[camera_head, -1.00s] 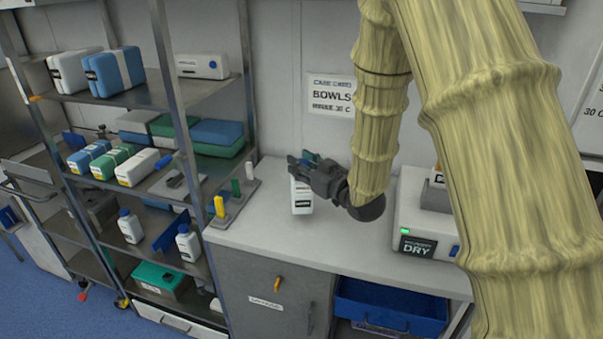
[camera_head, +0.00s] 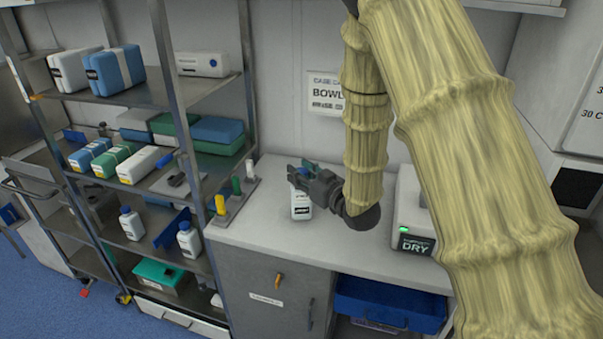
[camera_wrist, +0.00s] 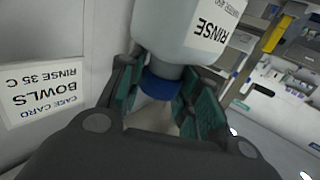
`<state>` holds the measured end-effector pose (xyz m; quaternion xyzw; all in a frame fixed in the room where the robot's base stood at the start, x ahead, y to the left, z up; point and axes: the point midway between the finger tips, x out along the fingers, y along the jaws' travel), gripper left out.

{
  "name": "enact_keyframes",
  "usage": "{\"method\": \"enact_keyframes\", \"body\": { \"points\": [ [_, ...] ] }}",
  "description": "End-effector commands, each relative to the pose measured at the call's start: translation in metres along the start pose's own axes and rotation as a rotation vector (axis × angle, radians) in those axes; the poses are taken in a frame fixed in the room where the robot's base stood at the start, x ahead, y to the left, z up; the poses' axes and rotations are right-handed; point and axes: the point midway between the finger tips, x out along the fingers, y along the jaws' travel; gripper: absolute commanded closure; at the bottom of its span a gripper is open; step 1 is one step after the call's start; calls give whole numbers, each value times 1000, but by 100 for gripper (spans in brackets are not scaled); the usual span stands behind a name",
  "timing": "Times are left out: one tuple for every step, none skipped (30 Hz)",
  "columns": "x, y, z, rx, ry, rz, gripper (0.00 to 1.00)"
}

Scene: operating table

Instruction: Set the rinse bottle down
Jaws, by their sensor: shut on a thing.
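The rinse bottle (camera_head: 301,206) is white with a blue cap and stands about upright at the worktop (camera_head: 262,236), left of my forearm. My gripper (camera_head: 300,172) reaches it from the right, with its fingers at the bottle's top. In the wrist view, the bottle (camera_wrist: 185,30) shows upside down with its RINSE label. The green-padded fingers of my gripper (camera_wrist: 160,90) are shut around its blue cap and neck. I cannot tell whether the bottle's base touches the worktop.
A DRY unit (camera_head: 413,215) with a green light stands right of my wrist. Yellow, white and green upright pieces (camera_head: 237,186) stand at the worktop's left end, beside a shelf rack (camera_head: 170,80). A BOWLS card (camera_head: 326,92) hangs on the wall. A blue bin (camera_head: 388,302) sits below.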

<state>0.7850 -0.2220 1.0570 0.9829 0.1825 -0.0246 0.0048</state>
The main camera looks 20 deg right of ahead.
Motion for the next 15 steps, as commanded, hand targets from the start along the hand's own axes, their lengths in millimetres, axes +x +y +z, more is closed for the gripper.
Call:
{"method": "enact_keyframes", "body": {
  "points": [
    [0,0,1,0,2,0,100],
    [0,0,2,0,2,0,100],
    [0,0,2,0,0,0,63],
    [0,0,2,0,0,0,57],
    [0,0,2,0,0,0,52],
    [0,0,2,0,0,0,45],
    [0,0,2,0,0,0,45],
    [0,0,2,0,0,0,45],
    [0,0,2,0,0,0,45],
    [0,0,2,0,0,0,45],
    [0,0,2,0,0,0,45],
    [0,0,2,0,0,0,45],
    [0,0,2,0,0,0,45],
    [0,0,2,0,0,0,45],
    [0,0,2,0,0,0,45]
  ]
}}
